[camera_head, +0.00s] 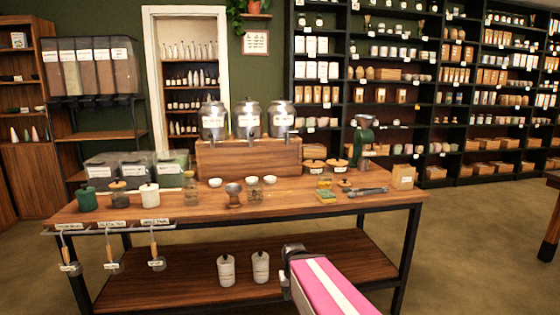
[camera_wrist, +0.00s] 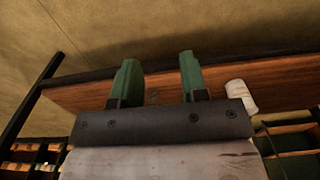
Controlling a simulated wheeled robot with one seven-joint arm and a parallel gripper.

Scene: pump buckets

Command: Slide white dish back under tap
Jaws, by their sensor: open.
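Three small white dishes stand on the wooden tabletop in front of the dispenser stand (camera_head: 248,160) in the head view: a left dish (camera_head: 215,182), a middle dish (camera_head: 252,180) and a right dish (camera_head: 270,179). Three dispensers with taps stand above: left (camera_head: 213,121), middle (camera_head: 248,119) and right (camera_head: 281,119). The right dish sits left of the right tap; the middle and right dishes are close together. My gripper (camera_wrist: 160,78) shows in the wrist view, its green fingers apart with nothing between them. I cannot make out its fingers in the head view.
A dark funnel-shaped cup (camera_head: 234,194) and a glass jar (camera_head: 253,191) stand before the dishes. A grey-green device (camera_head: 363,142) and a cardboard box (camera_head: 403,177) are to the right. The front tabletop is largely clear.

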